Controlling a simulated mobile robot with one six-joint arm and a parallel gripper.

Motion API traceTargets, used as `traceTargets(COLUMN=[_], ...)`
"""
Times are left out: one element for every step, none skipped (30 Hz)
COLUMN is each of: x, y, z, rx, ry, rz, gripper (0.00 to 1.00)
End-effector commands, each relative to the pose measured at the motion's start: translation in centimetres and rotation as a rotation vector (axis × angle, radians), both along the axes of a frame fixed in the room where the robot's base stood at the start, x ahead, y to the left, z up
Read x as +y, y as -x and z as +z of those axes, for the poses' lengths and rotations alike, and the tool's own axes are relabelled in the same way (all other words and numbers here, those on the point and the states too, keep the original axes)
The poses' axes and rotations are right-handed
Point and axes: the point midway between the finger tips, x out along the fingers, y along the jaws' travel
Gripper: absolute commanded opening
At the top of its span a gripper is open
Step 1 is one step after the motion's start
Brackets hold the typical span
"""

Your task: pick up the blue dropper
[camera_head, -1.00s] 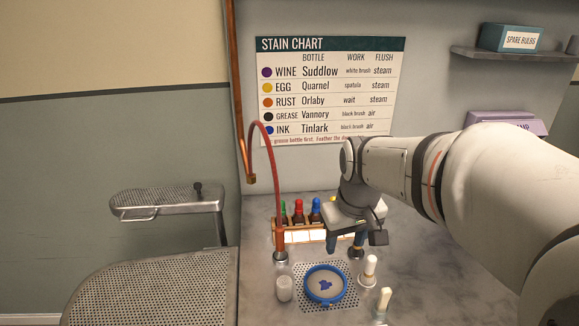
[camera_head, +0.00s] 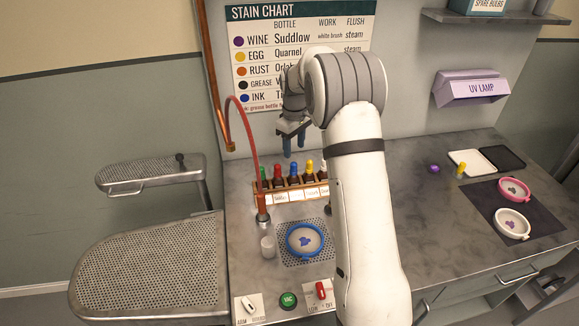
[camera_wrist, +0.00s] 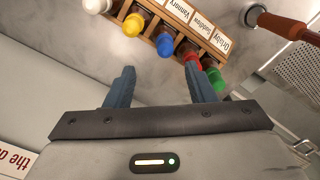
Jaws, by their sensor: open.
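The blue dropper (camera_head: 294,170) stands in a bottle in the wooden rack (camera_head: 258,198), between a red dropper (camera_head: 279,171) and a yellow dropper (camera_head: 309,167). In the wrist view the blue dropper top (camera_wrist: 165,44) appears just beyond the gap between my fingertips. My gripper (camera_head: 294,149) is open and empty, fingers pointing down, above the rack and roughly in line with the blue dropper. In the wrist view my gripper (camera_wrist: 162,75) has clear space between its two fingers.
A green dropper (camera_head: 264,173) and a white-topped one (camera_head: 324,167) fill the rack's ends. A red hose (camera_head: 250,145) arches at the rack's left. A blue hoop (camera_head: 304,256) with stained cloth and a cup (camera_head: 268,247) stand in front.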

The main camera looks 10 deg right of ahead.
Motion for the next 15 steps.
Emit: traceTargets(x=[0.0,0.0,0.0,0.0,0.0,0.0,0.0,0.1,0.1,0.2,0.2,0.3,0.3,0.3,0.2], y=[0.0,0.0,0.1,0.1,0.1,0.2,0.3,0.4,0.6,0.7,0.8,1.0,0.9,0.9,0.9], z=[-0.5,-0.9,-1.3,-1.7,-2.0,-2.4,-2.7,-3.0,-3.5,-4.0,-4.4,-5.1,-5.6,-6.0,-6.5], rx=[0.003,0.004,0.004,0.003,0.004,0.004,0.004,0.004,0.005,0.006,0.005,0.006,0.004,0.004,0.004], ry=[0.000,0.000,0.000,0.000,0.000,0.000,0.000,0.000,0.000,-0.001,0.000,0.000,0.000,0.000,0.000], rz=[0.001,0.001,0.001,0.000,0.000,0.000,0.000,0.000,0.000,-0.001,-0.001,-0.001,-0.001,-0.002,-0.002], gripper=[0.49,0.49,0.49,0.49,0.49,0.49,0.49,0.49,0.49,0.49,0.49,0.49,0.49,0.49,0.49])
